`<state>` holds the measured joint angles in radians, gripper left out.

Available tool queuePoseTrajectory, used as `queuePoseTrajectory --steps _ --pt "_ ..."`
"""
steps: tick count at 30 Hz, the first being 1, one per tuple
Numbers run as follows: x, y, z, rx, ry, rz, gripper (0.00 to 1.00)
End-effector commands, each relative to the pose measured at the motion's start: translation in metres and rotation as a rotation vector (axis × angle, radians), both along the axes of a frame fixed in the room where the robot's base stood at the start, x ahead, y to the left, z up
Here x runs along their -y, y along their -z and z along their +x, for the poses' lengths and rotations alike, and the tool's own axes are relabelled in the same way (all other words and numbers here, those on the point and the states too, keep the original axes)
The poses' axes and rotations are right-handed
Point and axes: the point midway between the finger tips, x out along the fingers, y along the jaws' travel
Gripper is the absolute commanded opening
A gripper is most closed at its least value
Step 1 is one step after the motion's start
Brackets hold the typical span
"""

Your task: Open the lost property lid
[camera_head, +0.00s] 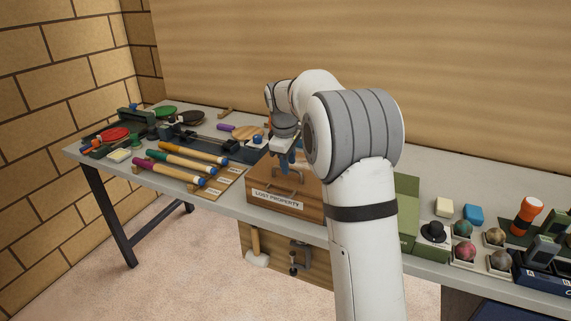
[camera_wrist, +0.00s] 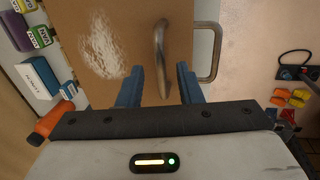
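The wooden lost property box (camera_head: 258,189) stands at the front edge of the long table, with a white "LOST PROPERTY" label on its front. Its lid (camera_wrist: 120,25) looks shut and flat, with a bright glare patch, and fills the upper middle of the wrist view. A metal bar handle (camera_wrist: 160,45) rises from the lid. A second, U-shaped metal handle (camera_wrist: 214,55) shows at the lid's right edge. My gripper (camera_wrist: 158,78) is open above the lid, its blue fingers on either side of the bar handle. Whether they touch it is unclear. My arm hides the box's right part.
Striped rollers or bats (camera_head: 190,158) and a dark tray lie left of the box. A green box (camera_head: 407,200), a black hat-shaped item (camera_head: 434,231), several balls and an orange torch (camera_head: 526,215) stand to the right. A mallet (camera_head: 256,248) hangs below the table's front.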

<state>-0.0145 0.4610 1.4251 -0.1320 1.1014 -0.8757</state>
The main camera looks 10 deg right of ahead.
Motion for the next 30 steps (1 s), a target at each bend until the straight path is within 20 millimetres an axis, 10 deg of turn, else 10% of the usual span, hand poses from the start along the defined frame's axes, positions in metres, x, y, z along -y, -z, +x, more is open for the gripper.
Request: queuePoseTrajectory --steps 11,23,30 --pt "0.0012 0.0097 0.0013 0.0 0.0 0.0 0.32" --pt "0.0011 0.0092 0.0013 0.001 0.0 -0.001 0.01" --pt "0.0013 0.009 0.0015 0.002 0.001 0.0 0.0"
